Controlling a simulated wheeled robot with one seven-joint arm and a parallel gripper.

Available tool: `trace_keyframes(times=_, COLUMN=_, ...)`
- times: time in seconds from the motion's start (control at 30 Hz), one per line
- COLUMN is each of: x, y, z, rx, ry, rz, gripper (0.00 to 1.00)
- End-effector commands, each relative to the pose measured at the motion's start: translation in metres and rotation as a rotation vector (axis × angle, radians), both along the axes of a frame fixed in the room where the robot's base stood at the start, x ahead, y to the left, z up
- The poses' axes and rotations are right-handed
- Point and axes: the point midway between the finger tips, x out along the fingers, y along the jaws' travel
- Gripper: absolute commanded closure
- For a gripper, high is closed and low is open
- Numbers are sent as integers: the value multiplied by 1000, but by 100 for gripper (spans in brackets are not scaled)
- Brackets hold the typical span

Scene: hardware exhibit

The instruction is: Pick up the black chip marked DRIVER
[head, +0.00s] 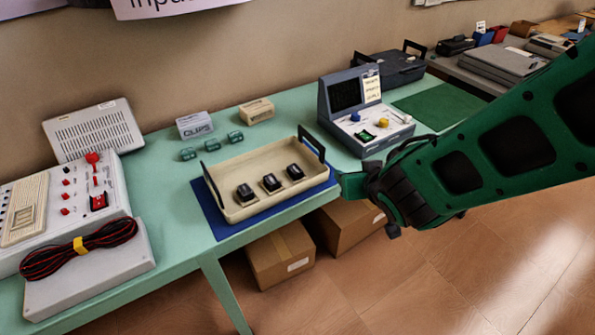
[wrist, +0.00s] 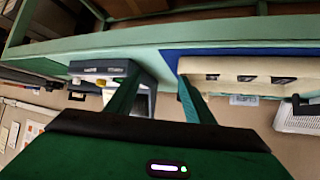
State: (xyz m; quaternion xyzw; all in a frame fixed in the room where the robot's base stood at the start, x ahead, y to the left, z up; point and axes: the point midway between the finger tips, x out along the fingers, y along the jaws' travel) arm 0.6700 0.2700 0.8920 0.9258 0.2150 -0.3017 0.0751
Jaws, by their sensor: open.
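Three black chips stand in a row in a shallow cream tray (head: 228,172): a left one (head: 245,192), a middle one (head: 271,182) and a right one (head: 295,172). Their markings are too small to read, so I cannot tell which is DRIVER. In the wrist view the tray (wrist: 230,66) appears upside down, with the chips small along it. My green gripper (head: 347,184) is just right of the tray, at the table's front edge. In the wrist view its two fingers (wrist: 156,92) are apart with nothing between them.
The tray sits on a blue mat (head: 212,214) on a green table. A grey console (head: 352,112) stands behind my gripper. Three small green parts (head: 211,143), a CLIPS box (head: 194,125) and a beige box (head: 256,111) lie behind the tray. A red-buttoned panel (head: 105,185) stands left.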

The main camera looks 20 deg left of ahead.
Motion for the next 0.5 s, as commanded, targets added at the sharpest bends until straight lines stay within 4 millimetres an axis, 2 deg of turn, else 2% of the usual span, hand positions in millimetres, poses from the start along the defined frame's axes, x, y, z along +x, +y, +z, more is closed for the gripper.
trace_keyframes(times=0.03, x=-11, y=23, z=-2, rx=10, ry=-23, rz=51, gripper=52)
trace_keyframes(times=0.1, x=-24, y=48, z=-1, rx=31, ry=-54, rz=106, gripper=52)
trace_keyframes(times=0.2, x=-38, y=73, z=0, rx=56, ry=-84, rz=164, gripper=52)
trace_keyframes(times=0.33, x=-48, y=90, z=1, rx=74, ry=-103, rz=203, gripper=52)
trace_keyframes(times=0.5, x=-40, y=101, z=-7, rx=77, ry=-108, rz=210, gripper=52)
